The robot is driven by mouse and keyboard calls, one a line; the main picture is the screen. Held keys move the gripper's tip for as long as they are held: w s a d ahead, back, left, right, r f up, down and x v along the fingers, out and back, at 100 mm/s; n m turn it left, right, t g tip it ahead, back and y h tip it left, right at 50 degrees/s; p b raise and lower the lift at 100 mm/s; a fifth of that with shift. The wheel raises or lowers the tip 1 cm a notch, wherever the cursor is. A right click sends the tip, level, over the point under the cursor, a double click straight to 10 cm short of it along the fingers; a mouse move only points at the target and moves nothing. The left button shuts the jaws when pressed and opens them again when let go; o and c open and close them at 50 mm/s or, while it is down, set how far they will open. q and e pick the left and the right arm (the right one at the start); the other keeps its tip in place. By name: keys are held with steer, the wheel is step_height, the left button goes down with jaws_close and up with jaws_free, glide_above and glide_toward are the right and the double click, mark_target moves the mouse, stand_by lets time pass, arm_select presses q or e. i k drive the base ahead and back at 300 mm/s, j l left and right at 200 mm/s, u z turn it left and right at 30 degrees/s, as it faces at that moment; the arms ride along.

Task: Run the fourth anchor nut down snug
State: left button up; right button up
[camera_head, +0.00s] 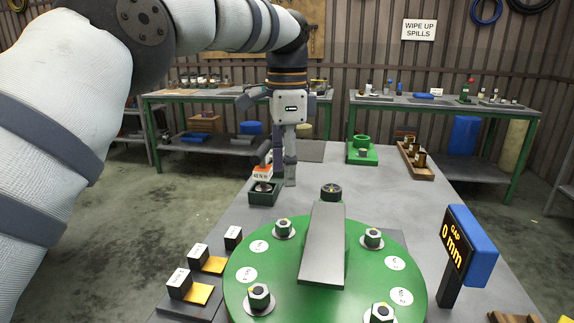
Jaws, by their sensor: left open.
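A green round plate (240,290) lies on the near part of the grey bench. Anchor nuts sit on bolts around it: one at back left (283,228), one at back right (373,237), one at front left (259,296) and one at front right (381,314), cut by the picture edge. I cannot tell which is the fourth. My left gripper (284,170) points down, open, over the bench behind the plate and away from the nuts. A dark green box (263,196) with an orange-and-white labelled item (262,172) is just left of its fingers. My right gripper is not in view.
A blue gauge (470,245) reading 0 mm stands at right. A green fixture (362,152) and a wooden tray (415,162) stand farther back.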

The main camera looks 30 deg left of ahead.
mark_target(258, 293)
steer(key=k, duration=1.5)
